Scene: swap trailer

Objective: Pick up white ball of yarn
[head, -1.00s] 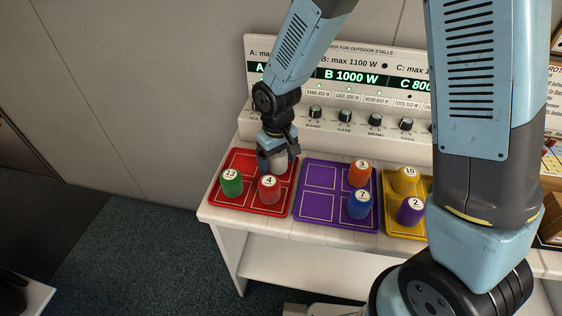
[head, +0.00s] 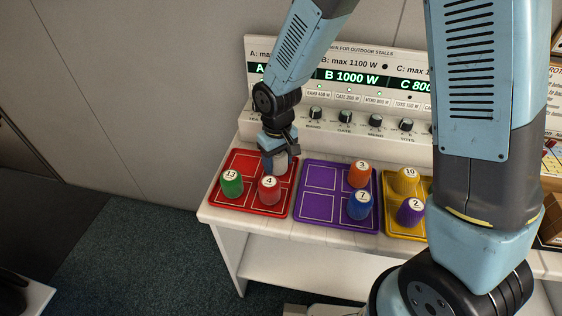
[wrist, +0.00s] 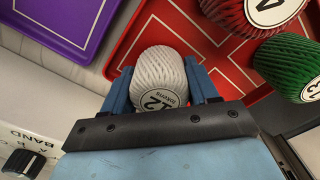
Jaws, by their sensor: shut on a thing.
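The white ball of yarn (wrist: 160,72) has a round label that reads 12. In the wrist view it sits between the two blue fingers of my gripper (wrist: 161,88), which is shut on it. In the head view my gripper (head: 276,160) is over the back of the red tray (head: 222,198), and the white yarn is mostly hidden by the fingers there. I cannot tell whether the yarn touches the tray.
On the red tray stand a green yarn labelled 13 (head: 231,186) and a red yarn labelled 4 (head: 268,190), close to my gripper. A purple tray (head: 320,205) with orange and blue yarns lies to the right. A knob panel (head: 330,112) stands behind.

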